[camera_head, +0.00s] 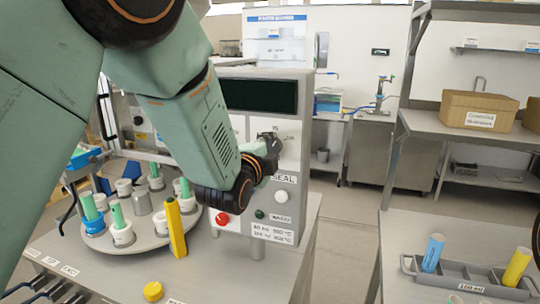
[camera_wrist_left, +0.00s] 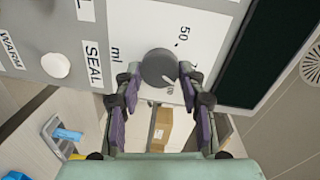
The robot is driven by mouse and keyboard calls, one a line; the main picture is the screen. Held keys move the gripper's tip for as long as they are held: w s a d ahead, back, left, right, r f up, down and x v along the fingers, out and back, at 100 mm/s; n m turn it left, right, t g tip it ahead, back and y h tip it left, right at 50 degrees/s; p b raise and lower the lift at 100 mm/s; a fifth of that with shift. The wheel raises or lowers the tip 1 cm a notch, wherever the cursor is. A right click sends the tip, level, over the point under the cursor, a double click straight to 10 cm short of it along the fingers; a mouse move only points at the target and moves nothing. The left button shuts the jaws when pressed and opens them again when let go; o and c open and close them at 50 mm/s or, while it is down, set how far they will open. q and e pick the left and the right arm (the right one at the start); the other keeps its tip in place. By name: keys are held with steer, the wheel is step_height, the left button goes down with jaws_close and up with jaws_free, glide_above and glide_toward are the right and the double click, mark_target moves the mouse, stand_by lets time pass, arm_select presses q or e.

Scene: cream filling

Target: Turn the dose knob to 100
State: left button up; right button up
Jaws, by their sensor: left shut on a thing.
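The machine's front panel (camera_head: 287,165) stands in the middle of the head view, with a "SEAL" label beside my left gripper (camera_head: 268,152). In the left wrist view the dose knob (camera_wrist_left: 158,67) is a round, dark grey knob between the purple-padded fingertips of my left gripper (camera_wrist_left: 157,85), which is shut on it. Beside the knob the panel reads "50" and "ml"; another number is partly hidden by a finger. I cannot read which mark the knob points to. In the head view the arm and gripper hide most of the knob. My right gripper is not in view.
A turntable (camera_head: 150,243) with cups and green-topped tubes stands left, beside a yellow upright block (camera_head: 175,228). A grey rack (camera_head: 470,279) holds tubes at right.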

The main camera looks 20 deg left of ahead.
arm_select(q)
steer(key=m+b, duration=0.1)
steer(key=m, duration=0.2)
steer(key=shift+d+m+y+b, duration=0.1)
steer(key=shift+m+y+b, duration=0.35)
steer(key=shift+m, duration=0.85)
steer(key=shift+o, duration=0.2)
steer(key=shift+r, duration=0.15)
steer(key=o, duration=0.7)
steer(key=shift+w, duration=0.1)
steer(key=o, duration=0.4)
steer(key=shift+o, duration=0.2)
steer(key=shift+f, duration=0.2)
steer(key=s, duration=0.7)
steer(key=shift+s+r, duration=0.25)
